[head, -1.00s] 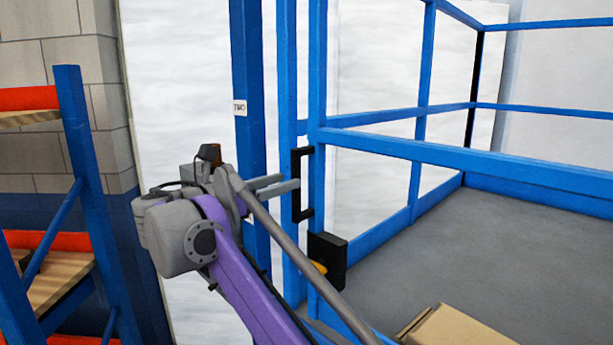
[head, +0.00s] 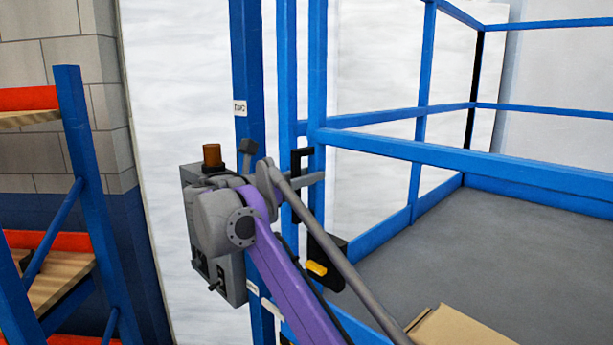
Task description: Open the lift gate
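The lift gate is a blue tube frame (head: 318,75) beside a blue post (head: 247,60). It carries a black upright handle (head: 297,160) and, below it, a black latch box (head: 325,250) with a yellow tab (head: 317,268). My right gripper (head: 312,180), on a purple arm from the lower right, is at the handle and its finger overlaps the handle's middle. I cannot tell whether it touches the handle or how far the fingers are apart. My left gripper is not in view.
A grey box (head: 232,275) with small levers shows behind my wrist, by the post. Blue railings (head: 450,157) enclose a grey platform floor (head: 450,250) with a cardboard box (head: 455,330). A blue and orange rack (head: 85,170) stands at the left.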

